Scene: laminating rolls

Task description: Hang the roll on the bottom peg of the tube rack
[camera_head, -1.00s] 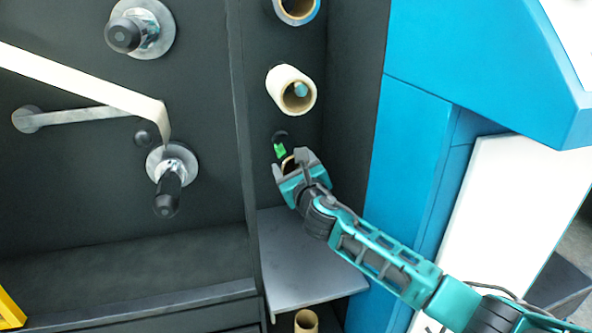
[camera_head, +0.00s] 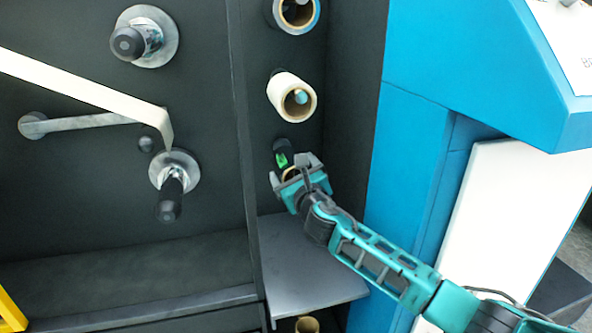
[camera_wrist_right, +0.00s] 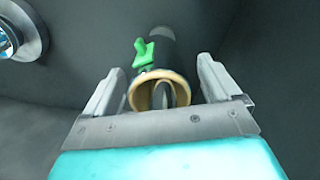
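The roll is a dark cylinder with a tan core and a green tab, low on the tube rack (camera_head: 340,60), below two other rolls. In the head view its dark side (camera_head: 282,146) shows above my right gripper (camera_head: 297,168). In the right wrist view its tan core end (camera_wrist_right: 134,96) faces me between the spread fingers of the right gripper (camera_wrist_right: 162,88). A grey shape shows inside the core, apparently the bottom peg (camera_wrist_right: 182,94). The right gripper is open, with a clear gap at the right finger. My left gripper is not in view.
A cream roll (camera_head: 279,92) hangs above, and another roll (camera_head: 278,12) above that. A grey shelf (camera_head: 300,270) lies below, with a tan tube (camera_head: 307,325) under it. A blue cabinet (camera_head: 405,150) stands at right. Black-capped spindles (camera_head: 127,42) project at left.

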